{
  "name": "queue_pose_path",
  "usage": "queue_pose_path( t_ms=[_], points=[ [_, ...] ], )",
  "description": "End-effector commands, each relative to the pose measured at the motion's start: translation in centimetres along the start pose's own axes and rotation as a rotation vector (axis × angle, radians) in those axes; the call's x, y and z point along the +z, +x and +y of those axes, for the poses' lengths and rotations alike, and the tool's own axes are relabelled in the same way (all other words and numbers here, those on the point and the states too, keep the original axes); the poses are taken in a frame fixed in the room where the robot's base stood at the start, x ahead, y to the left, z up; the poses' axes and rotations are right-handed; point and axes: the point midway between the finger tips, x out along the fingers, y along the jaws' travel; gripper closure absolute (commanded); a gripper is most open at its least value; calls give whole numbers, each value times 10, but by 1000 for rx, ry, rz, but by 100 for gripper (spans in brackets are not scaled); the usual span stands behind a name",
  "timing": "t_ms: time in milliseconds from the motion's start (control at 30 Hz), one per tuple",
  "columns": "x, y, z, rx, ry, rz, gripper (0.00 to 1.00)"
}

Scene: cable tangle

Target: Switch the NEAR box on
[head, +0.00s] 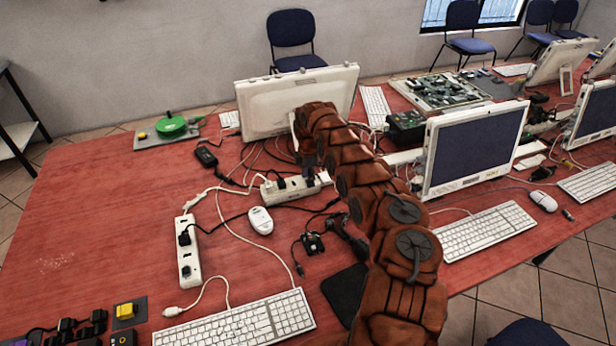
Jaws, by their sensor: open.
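No label reading NEAR is legible. Two white socket boxes lie on the red table. The nearer socket box (187,262) is left of centre, running front to back, with a black plug (185,237) in it. The farther socket box (278,193) lies crosswise near the middle, with dark plugs in it. I cannot make out the state of any switch. My gripper (307,172) is open, pointing down at or just above the right part of the farther socket box. It hides part of that box, and I cannot tell whether they touch.
Tangled cables, a white mouse (260,220) and a black adapter (206,156) lie around the boxes. A white keyboard (236,322) is in front. A yellow button (125,311) sits front left. Monitors stand right and behind. The table's left side (90,210) is clear.

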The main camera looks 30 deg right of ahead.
Motion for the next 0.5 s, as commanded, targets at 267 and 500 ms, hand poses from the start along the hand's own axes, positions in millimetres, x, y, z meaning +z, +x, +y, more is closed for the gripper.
queue_pose_path(
  t_ms=[267,500],
  points=[
    [0,0,0,0,0,0,79],
    [0,0,0,0,0,0,100]
  ],
)
